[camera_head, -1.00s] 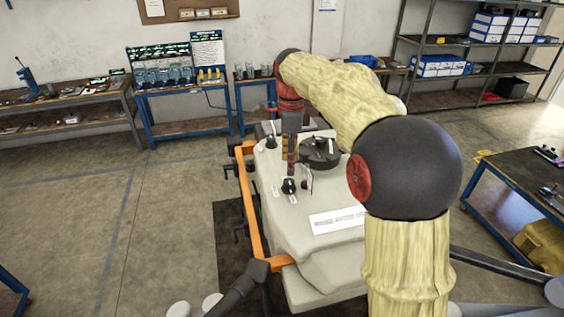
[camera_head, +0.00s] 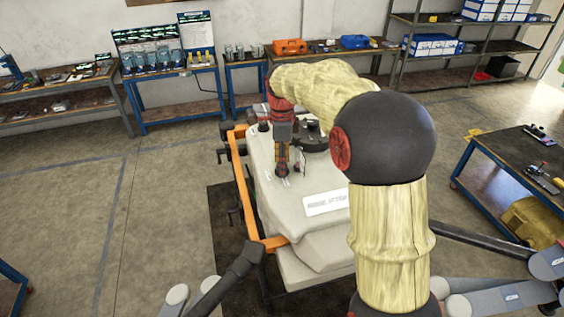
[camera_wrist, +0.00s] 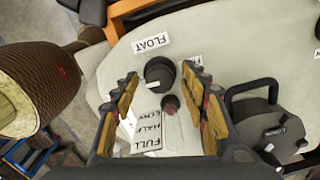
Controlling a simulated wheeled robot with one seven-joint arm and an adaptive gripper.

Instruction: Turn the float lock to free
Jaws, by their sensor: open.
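The float lock is a round black knob (camera_wrist: 159,72) with a white mark, on the pale drone body (camera_wrist: 245,65). A white FLOAT label (camera_wrist: 151,42) lies beside it, upside down in the wrist view. My gripper (camera_wrist: 160,79) is open, with its tan-padded fingers on either side of the knob and nothing held. In the head view my gripper (camera_head: 283,172) is low over the drone's top (camera_head: 290,215) and hides the knob.
A black lid with a handle (camera_wrist: 258,112) is to the right. An orange rail (camera_head: 240,190) runs along the drone's left side.

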